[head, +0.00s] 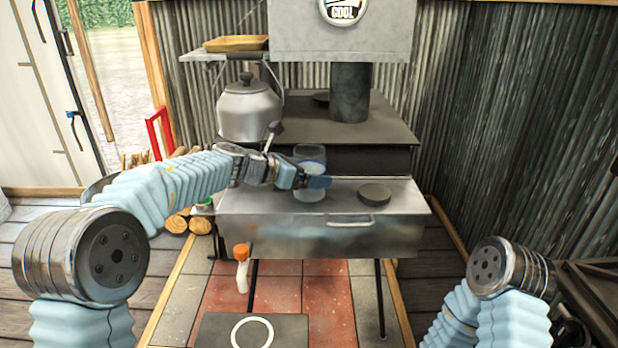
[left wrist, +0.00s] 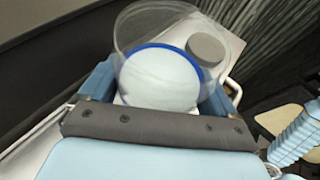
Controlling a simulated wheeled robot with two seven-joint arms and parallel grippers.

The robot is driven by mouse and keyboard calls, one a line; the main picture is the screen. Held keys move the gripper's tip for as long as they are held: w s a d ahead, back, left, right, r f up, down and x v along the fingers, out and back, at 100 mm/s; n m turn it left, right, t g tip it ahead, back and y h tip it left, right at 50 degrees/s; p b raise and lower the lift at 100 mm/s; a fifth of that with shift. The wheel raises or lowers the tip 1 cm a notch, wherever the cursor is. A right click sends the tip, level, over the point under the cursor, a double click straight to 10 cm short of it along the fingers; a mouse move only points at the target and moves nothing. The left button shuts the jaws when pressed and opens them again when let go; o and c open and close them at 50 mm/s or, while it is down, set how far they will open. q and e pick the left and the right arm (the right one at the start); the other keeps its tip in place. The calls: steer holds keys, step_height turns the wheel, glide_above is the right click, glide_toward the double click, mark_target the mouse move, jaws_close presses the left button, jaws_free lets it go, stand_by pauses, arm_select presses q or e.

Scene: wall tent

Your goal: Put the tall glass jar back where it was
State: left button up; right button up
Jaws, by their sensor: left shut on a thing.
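The tall glass jar (head: 309,158) is clear, with a pale inside and a blue ring. A dark grey round lid (head: 374,194) lies on the shelf right of the jar. My right arm shows at the lower right, but its gripper is not seen.
A steel kettle (head: 245,108) stands behind my left arm. The stove top (head: 385,130) carries a flue pipe (head: 350,92). A bottle with an orange cap (head: 242,252) hangs below the shelf front. The shelf is bare between the jar and lid and at its right end.

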arm_select(q)
steer(key=shift+f, duration=0.15)
steer(key=shift+f, duration=0.2)
steer(key=o, duration=1.2)
steer(key=shift+o, duration=0.2)
steer(key=shift+s+a+r, duration=0.15)
steer(key=shift+r, duration=0.05)
steer(key=v, duration=1.1)
steer(key=shift+s+a+r+b, duration=0.15)
steer(key=shift+s+b, duration=0.05)
steer(key=shift+b, duration=0.1)
